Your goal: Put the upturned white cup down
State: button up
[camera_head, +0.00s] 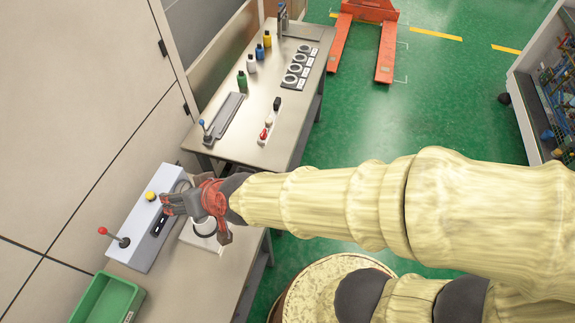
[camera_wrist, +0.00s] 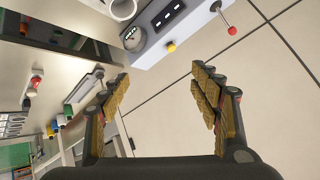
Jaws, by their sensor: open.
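The white cup (camera_wrist: 122,9) shows at the top edge of the wrist view, partly cut off, beside the grey control box. I cannot tell for sure which way up it stands. In the head view, my gripper (camera_head: 188,203) hides most of the area around it, with only a pale round edge showing below the jaws. My gripper's jaws are wide apart in the wrist view (camera_wrist: 158,88). Nothing is between them, and plain wall panels show behind the gap. The cup is apart from the fingers.
The control box (camera_head: 144,232) has a red-knobbed lever and a yellow button. A green crate (camera_head: 136,300) stands at the bench's near end. A farther table (camera_head: 230,148) bears several bottles, a lever fixture and a row of round holders. An orange pallet jack (camera_head: 341,48) stands on the green floor.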

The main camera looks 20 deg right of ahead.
jog(key=s+d+r+g+h, duration=0.1)
jog(key=s+d+r, duration=0.3)
jog(key=d, duration=0.9)
jog(key=s+d+r+m+g+h, duration=0.1)
jog(key=s+d+r+h, duration=0.3)
jog(key=d, duration=0.8)
jog(key=shift+s+d+r, duration=0.4)
jog(key=shift+s+r, duration=0.4)
jog(key=shift+s, duration=0.3)
jog(key=shift+c, duration=0.6)
